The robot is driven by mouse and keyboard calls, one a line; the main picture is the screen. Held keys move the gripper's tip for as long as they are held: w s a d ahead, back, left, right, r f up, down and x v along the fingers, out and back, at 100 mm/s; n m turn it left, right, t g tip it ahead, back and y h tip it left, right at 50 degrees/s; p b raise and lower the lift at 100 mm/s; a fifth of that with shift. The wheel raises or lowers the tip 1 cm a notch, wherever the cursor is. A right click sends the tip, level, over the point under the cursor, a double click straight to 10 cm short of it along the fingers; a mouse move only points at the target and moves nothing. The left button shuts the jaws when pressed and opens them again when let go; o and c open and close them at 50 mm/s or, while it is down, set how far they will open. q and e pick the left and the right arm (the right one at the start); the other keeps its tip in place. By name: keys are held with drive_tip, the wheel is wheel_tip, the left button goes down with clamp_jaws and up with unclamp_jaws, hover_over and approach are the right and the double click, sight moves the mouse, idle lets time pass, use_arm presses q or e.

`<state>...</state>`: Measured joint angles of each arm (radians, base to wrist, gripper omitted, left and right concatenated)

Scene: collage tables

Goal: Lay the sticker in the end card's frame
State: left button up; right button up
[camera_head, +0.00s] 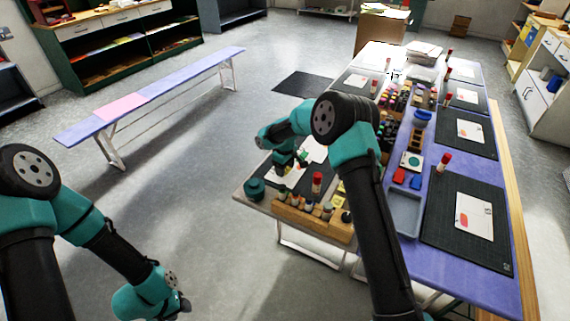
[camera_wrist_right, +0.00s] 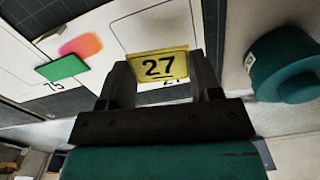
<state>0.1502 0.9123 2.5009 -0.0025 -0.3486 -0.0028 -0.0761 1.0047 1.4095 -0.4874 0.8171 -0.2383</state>
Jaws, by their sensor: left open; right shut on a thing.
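My right gripper (camera_head: 288,168) is over the near-left table end, by white cards on a dark mat. In the right wrist view my right gripper (camera_wrist_right: 163,88) is shut on a yellow sticker (camera_wrist_right: 157,66) printed "27". The sticker is in front of a white card (camera_wrist_right: 185,22) with a thin outlined frame, overlapping its lower edge; printed figures there are partly hidden. I cannot tell whether the sticker touches the card. Left of it, another white card bears a green sticker (camera_wrist_right: 62,68) and a pink-orange one (camera_wrist_right: 80,45). My left gripper (camera_head: 180,305) is open over the floor, away from the table.
A teal round pot (camera_wrist_right: 290,70) stands right of the gripper. A wooden rack of bottles (camera_head: 312,218) and a red-capped glue stick (camera_head: 317,183) stand close by. A blue-grey tray (camera_head: 404,213) lies to the right. Floor around my left arm is clear.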

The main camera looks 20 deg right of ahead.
drive_tip(key=shift+f, duration=1.25)
drive_tip(key=o, duration=0.7)
drive_tip(key=shift+r, duration=0.1)
wheel_tip(320, 180, up, 17)
drive_tip(key=shift+r, duration=0.15)
idle(0.5)
wheel_tip(320, 180, down, 16)
drive_tip(key=shift+f, duration=0.1)
idle(0.6)
